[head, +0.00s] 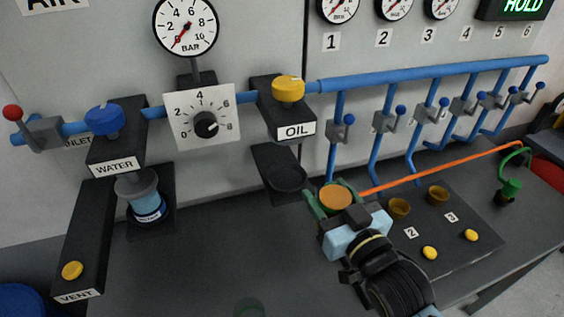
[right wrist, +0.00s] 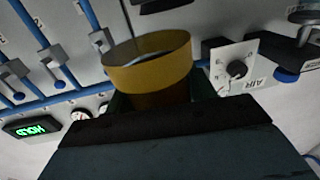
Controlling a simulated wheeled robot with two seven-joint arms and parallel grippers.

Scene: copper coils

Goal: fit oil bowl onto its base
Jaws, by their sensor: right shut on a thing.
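The amber oil bowl (head: 335,196) is held in my right gripper (head: 333,204), whose green fingers sit on both sides of it. It stands in front of the wall and right of the oil unit. In the right wrist view the bowl (right wrist: 148,65) shows its open rim, slightly tilted in the picture. The oil unit (head: 285,100) has a yellow knob and an OIL label. Below it is a black bracket (head: 280,168) with a dark round seat, empty. The bowl is apart from both. My left gripper is not in view.
The water unit (head: 115,140) with a clear bowl (head: 147,200) stands left. A black plate with two small amber cups (head: 399,208) and yellow buttons lies right. An orange hose (head: 440,170) crosses behind it. Blue pipes (head: 430,75) with valves line the wall.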

